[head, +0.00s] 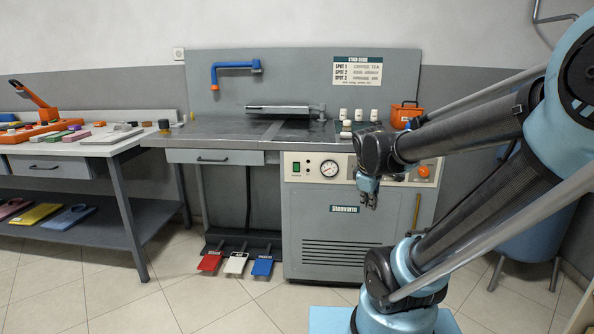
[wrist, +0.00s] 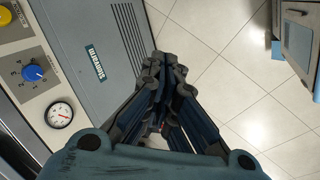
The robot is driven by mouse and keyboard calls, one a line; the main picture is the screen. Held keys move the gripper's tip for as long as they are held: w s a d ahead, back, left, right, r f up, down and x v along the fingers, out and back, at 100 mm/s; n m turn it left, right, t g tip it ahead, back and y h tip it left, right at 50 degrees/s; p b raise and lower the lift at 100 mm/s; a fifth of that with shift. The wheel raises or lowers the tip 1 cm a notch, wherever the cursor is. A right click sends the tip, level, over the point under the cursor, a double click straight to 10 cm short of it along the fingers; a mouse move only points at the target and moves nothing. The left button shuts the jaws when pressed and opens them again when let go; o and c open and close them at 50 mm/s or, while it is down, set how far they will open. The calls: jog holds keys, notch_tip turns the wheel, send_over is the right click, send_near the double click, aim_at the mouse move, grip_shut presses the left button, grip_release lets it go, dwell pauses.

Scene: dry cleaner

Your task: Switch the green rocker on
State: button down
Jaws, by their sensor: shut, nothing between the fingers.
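The green rocker (head: 296,168) sits at the left end of the pale control panel on the front of the grey machine. It is small, and I cannot tell which way it is tipped. It does not show in the wrist view. My gripper (head: 369,201) is to the right of the rocker and lower, in front of the machine, with its fingers pointing down. In the wrist view my gripper (wrist: 167,66) has its fingers together and empty, with floor and the machine's front beyond them.
A round gauge (head: 329,169) is just right of the rocker; a blue knob (wrist: 33,73) is also on the panel. An orange knob (head: 424,171) is farther right. Red, white and blue pedals (head: 236,263) lie on the floor at left. A side table (head: 110,148) stands far left.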

jog(key=w+a+r+n+t, duration=0.2)
jog(key=w+a+n, duration=0.35)
jog(key=w, duration=0.25)
jog(key=w+a+r+n+t, duration=0.1)
jog(key=w+a+n, duration=0.4)
jog(key=w+n, duration=0.25)
jog(key=w+a+n+t, duration=0.1)
jog(key=w+a+n, duration=0.4)
jog(key=a, duration=0.2)
jog(key=w+a+n+t+y, duration=0.1)
jog(key=w+a+n+t, duration=0.1)
jog(key=w+a+n, duration=0.3)
jog(key=a, duration=0.3)
jog(key=shift+a+f+n, duration=0.3)
jog(key=shift+n, duration=0.1)
jog(key=shift+w, duration=0.1)
send_near(297, 170)
jog(key=w+f, duration=0.2)
jog(key=f, duration=0.1)
jog(key=shift+w+d, duration=0.2)
jog(key=shift+d, duration=0.05)
jog(key=shift+w+r, duration=0.1)
jog(key=shift+w, duration=0.5)
jog(key=shift+a, duration=0.1)
